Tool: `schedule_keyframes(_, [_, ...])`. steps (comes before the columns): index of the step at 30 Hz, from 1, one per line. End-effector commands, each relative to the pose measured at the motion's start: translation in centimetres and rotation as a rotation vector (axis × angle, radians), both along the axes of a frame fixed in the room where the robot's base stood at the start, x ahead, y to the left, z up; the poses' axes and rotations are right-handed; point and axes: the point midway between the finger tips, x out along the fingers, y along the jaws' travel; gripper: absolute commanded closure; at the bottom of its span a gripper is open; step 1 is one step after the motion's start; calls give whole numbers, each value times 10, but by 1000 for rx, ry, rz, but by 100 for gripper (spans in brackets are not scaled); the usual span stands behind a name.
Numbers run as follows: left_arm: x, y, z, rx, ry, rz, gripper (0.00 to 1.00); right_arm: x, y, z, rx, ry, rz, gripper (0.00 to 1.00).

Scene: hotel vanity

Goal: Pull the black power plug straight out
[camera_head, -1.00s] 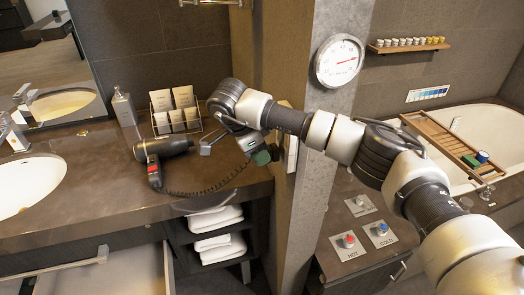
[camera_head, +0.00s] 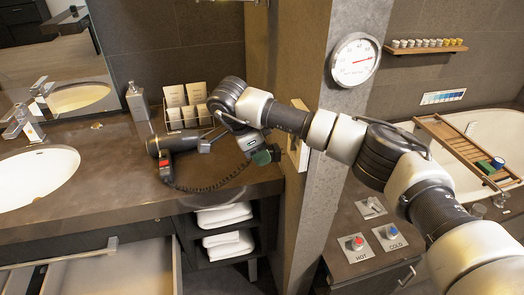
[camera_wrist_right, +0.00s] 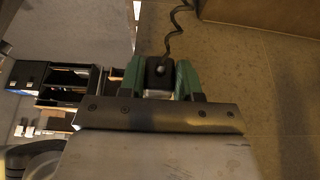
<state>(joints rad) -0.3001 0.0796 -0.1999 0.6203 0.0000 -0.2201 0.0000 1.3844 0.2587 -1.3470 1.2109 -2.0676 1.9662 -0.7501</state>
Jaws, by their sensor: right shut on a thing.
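My right gripper (camera_head: 264,156) is beside the wall pillar, above the counter's right end. In the right wrist view its green fingers (camera_wrist_right: 161,82) are shut on the black power plug (camera_wrist_right: 159,70), one on each side. A coiled black cord (camera_wrist_right: 174,30) runs from the plug. In the head view the cord (camera_head: 215,186) leads across the counter to a black hair dryer (camera_head: 180,143). The pale wall socket plate (camera_head: 299,148) is on the pillar, with a gap between it and the gripper. The plug's prongs are hidden. My left gripper is not in view.
A rack of cards (camera_head: 188,112) and a soap bottle (camera_head: 137,102) stand behind the hair dryer. Towels (camera_head: 226,216) fill the shelves below the counter. An open drawer (camera_head: 125,270) is at lower left. The pillar (camera_head: 325,215) stands close beside my right arm.

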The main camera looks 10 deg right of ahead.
Motion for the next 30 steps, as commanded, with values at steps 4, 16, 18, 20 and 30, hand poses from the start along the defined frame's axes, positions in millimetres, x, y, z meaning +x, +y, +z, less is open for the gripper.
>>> schedule_keyframes(4, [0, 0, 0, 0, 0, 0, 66, 0, 0, 0, 0, 0, 0, 97])
schedule_keyframes(16, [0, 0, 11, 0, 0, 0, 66, 0, 6, 20, 0, -1, 0, 97])
schedule_keyframes(18, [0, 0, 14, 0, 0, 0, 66, 0, 8, 25, 0, -1, 0, 97])
schedule_keyframes(20, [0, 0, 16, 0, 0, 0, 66, 0, 10, 30, 0, -1, 0, 97])
schedule_keyframes(30, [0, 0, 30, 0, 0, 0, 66, 0, 19, 56, -1, -1, 0, 97])
